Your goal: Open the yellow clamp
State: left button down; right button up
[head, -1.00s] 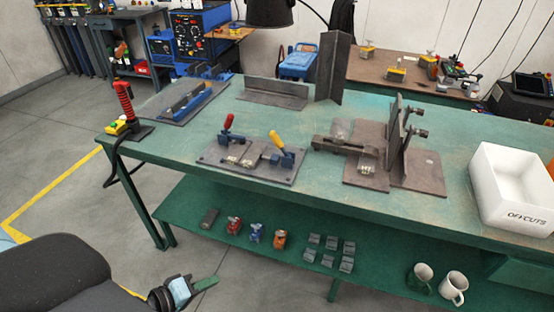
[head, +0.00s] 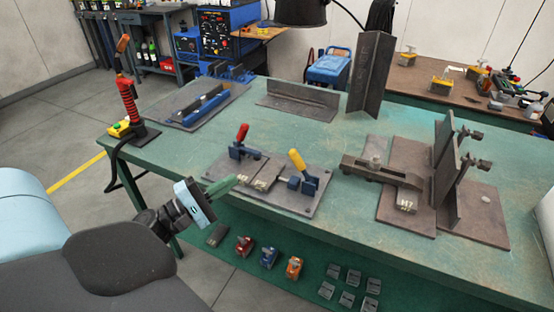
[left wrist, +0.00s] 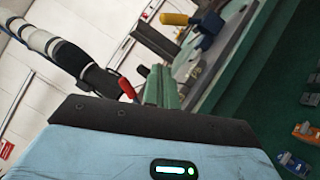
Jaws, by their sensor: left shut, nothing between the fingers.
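The yellow clamp (head: 297,161) stands on the right part of a grey fixture plate near the bench's front edge. Its yellow handle rises from a blue body, leaning up and left. In the left wrist view its handle (left wrist: 174,19) shows near the top. The red-handled clamp (head: 242,133) stands on the left part of the same plate. My left gripper (head: 234,180), with green fingers, is shut and empty in front of the plate's left side, apart from the yellow clamp. Its fingers (left wrist: 160,80) show in the left wrist view. My right gripper is not in view.
A brown plate assembly with a long clamp arm (head: 380,172) stands right of the fixture. A red-handled tool (head: 129,100) stands at the bench's left corner. A tall steel angle (head: 370,75) stands behind. The lower shelf holds several small parts.

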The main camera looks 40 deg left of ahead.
aim_at(302, 166)
pick_arm(q)
jog(key=p+x, duration=0.2)
jog(key=x, duration=0.8)
jog(key=shift+r, duration=0.1)
jog(key=shift+w+d+r+p, duration=0.25)
jog(key=shift+d+p, duration=0.1)
jog(key=shift+d, duration=0.15)
jog(key=shift+w+d+r+p, duration=0.2)
jog(key=shift+d+p, duration=0.15)
jog(key=shift+d, duration=0.2)
jog(key=shift+w+d+r, duration=0.1)
jog(key=shift+w+d, duration=0.05)
jog(key=shift+d, duration=0.45)
jog(key=shift+w, duration=0.1)
